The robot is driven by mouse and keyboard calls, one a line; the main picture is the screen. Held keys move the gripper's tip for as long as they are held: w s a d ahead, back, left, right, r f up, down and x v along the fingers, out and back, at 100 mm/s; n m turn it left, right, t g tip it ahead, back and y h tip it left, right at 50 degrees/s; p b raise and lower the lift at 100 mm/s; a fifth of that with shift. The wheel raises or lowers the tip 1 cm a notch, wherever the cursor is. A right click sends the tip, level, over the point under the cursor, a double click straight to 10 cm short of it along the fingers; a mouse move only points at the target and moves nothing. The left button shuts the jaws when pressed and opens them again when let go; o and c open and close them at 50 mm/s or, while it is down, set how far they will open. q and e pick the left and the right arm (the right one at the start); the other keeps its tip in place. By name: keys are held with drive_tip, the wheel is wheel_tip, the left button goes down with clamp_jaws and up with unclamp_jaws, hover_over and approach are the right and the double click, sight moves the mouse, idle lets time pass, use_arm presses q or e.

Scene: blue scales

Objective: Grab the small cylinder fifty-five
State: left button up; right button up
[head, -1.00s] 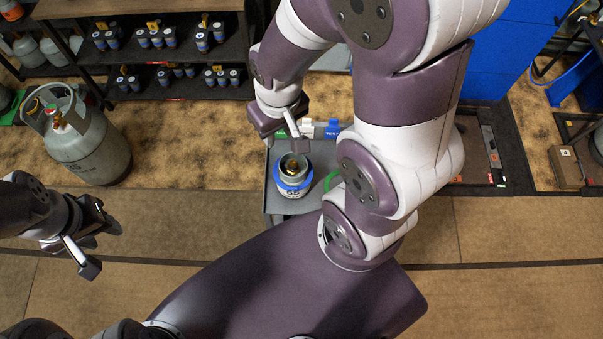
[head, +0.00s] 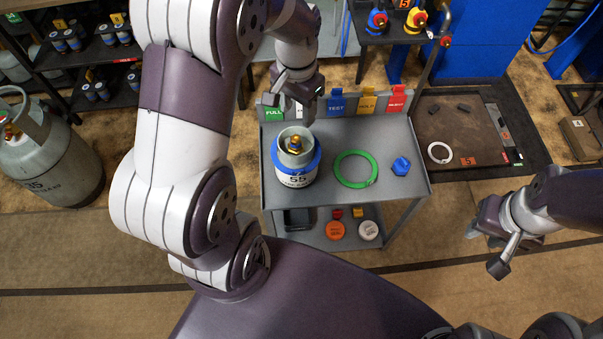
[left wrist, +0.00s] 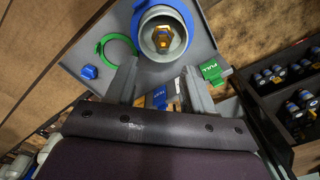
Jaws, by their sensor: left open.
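The small cylinder 55 (head: 296,178) stands upright on the grey cart's top, at its left side. It has a grey top, a brass valve, a blue ring and a white band marked 55. My right gripper (head: 489,246) is open and empty, off the cart's right side.
The grey cart (head: 410,185) also bears a green ring (head: 343,170) and a blue cap (head: 401,166). Coloured tags, including a blue one (head: 336,102), stand along its back edge. A large grey tank (head: 55,165) stands at the left.

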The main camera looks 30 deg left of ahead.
use_arm(q)
hover_over(296, 138)
wheel_tip(296, 138, down, 6)
drive_tip(key=shift+d+r+b, duration=0.1)
drive_tip(key=shift+r+b, duration=0.05)
drive_tip(key=shift+b, duration=0.25)
wheel_tip(296, 138, down, 5)
drive_tip(key=shift+f+b, duration=0.1)
drive_tip(key=shift+b, duration=0.6)
drive_tip(key=shift+f, duration=0.35)
drive_tip(key=shift+r, duration=0.1)
clamp_jaws()
